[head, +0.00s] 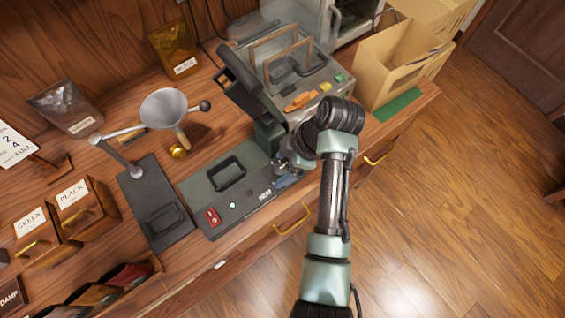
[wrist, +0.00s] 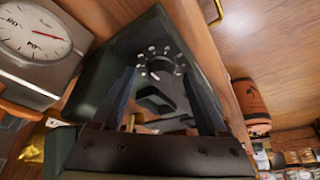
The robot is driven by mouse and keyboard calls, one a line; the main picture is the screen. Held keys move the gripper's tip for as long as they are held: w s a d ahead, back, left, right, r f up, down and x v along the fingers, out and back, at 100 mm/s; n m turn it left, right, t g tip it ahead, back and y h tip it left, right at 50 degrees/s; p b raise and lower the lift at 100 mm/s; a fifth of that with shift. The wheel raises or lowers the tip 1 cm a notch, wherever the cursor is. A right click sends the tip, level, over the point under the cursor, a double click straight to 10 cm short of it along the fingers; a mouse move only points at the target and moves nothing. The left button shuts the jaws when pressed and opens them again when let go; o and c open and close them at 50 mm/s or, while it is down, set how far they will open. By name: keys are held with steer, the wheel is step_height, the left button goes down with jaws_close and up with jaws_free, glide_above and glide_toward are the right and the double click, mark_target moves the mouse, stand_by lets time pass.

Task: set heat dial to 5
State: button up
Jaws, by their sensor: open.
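The heat dial (wrist: 165,72) is a dark round knob on the dark green machine front, ringed by small white marks. A white pointer line shows on it; the marks are too small to read, so I cannot tell its setting. In the wrist view my gripper (wrist: 161,68) is open, with one finger on each side of the dial; I cannot tell whether they touch it. In the head view my gripper (head: 283,176) is at the right end of the green machine base (head: 196,190), and my arm and gripper mostly hide the dial.
A black lever (head: 240,75) rises behind. An open cardboard box (head: 392,72) stands right. A funnel stand (head: 153,205) is left. The floor at right is clear.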

steer(key=shift+c, duration=0.2)
jaws_close()
steer(key=shift+m+p, duration=0.35)
steer(key=shift+m, duration=0.05)
steer(key=m+p, duration=0.1)
steer(key=m+t+p, duration=0.1)
steer(key=shift+s+a+r+m, duration=0.1)
steer(key=shift+s+r+m, duration=0.05)
steer(key=shift+m, duration=0.25)
steer(key=m+t+h+p, duration=0.1)
steer(key=m+p, duration=0.1)
steer(key=m+t+p, duration=0.1)
steer(key=m, duration=0.2)
steer(key=shift+s+a+h+p, duration=0.1)
steer(key=shift+h+p, duration=0.25)
steer(key=shift+h, duration=0.05)
steer(key=m+h+p, duration=0.1)
steer(key=m+p, duration=0.1)
steer(key=m, duration=0.2)
steer(key=shift+a+m+t, duration=0.1)
steer(key=shift+m+t, duration=0.3)
steer(key=m+h+p, duration=0.1)
steer(key=m+h, duration=0.1)
steer(key=m, duration=0.2)
steer(key=shift+p, duration=0.4)
steer(key=shift+m, duration=0.3)
